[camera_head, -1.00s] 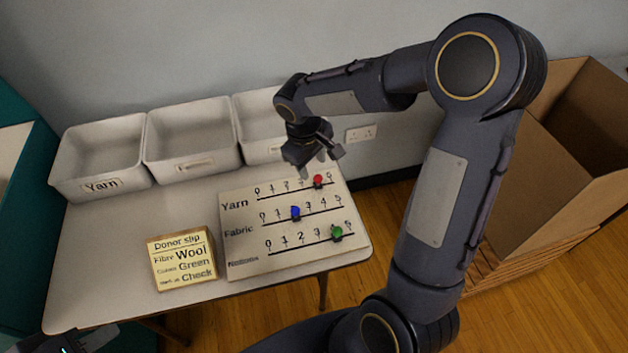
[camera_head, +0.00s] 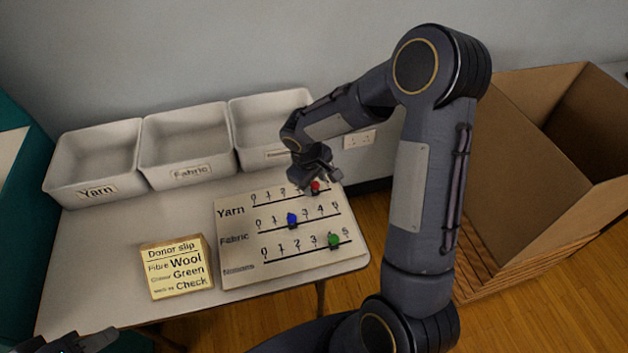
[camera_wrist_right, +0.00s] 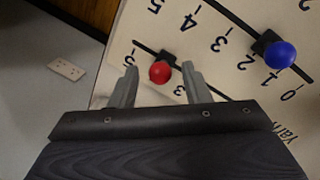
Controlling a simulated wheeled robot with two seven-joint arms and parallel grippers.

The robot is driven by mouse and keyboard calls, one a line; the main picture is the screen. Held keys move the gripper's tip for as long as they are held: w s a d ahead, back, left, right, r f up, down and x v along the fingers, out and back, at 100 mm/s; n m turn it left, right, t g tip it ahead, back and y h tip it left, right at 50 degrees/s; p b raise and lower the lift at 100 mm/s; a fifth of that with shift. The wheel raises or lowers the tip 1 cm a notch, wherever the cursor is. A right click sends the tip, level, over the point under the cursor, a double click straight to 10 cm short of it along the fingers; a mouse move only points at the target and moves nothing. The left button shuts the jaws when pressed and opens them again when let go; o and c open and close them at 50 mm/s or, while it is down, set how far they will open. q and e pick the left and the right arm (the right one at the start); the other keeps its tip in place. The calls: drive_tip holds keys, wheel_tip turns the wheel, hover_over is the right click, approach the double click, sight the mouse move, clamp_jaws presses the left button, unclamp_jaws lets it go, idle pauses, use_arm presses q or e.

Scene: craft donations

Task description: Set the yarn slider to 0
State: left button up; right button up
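The slider board (camera_head: 235,270) lies on the table with three marked rows. The red yarn knob (camera_head: 316,186) sits toward the high end of the top row, around 4; nearby numbers are partly hidden. My right gripper (camera_head: 325,180) is at this knob. In the right wrist view, its open fingers (camera_wrist_right: 159,73) stand on either side of the red knob (camera_wrist_right: 160,72), with small gaps visible. The yarn row's 0 end is at the left in the head view. My left gripper (camera_head: 88,342) is partly in view at the bottom left; its fingers are unclear.
The blue fabric knob (camera_head: 292,219) is near 2 and the green knob (camera_head: 334,241) on the bottom row near 4. A donor slip block (camera_head: 176,268) stands left of the board. White bins, including Yarn (camera_head: 97,191) and Fabric (camera_head: 190,174), line the back. A cardboard box (camera_head: 540,150) stands right.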

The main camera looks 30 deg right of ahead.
clamp_jaws()
drive_tip(key=shift+a, duration=0.15)
drive_tip(key=shift+w+a, duration=0.15)
drive_tip(key=shift+a, duration=0.15)
drive_tip(key=w+a+b, duration=0.1)
drive_tip(key=a, duration=0.3)
drive_tip(key=w+a+b, duration=0.1)
drive_tip(key=a, duration=0.4)
drive_tip(key=w+a+b, duration=0.1)
drive_tip(key=a, duration=0.3)
drive_tip(key=shift+w+a, duration=0.1)
drive_tip(key=shift+a, duration=0.2)
drive_tip(key=shift+w+a+b, duration=0.15)
drive_tip(key=shift+a+b, duration=0.15)
drive_tip(key=shift+a, duration=0.45)
drive_tip(key=shift+o, duration=0.4)
unclamp_jaws()
drive_tip(key=shift+a, duration=0.15)
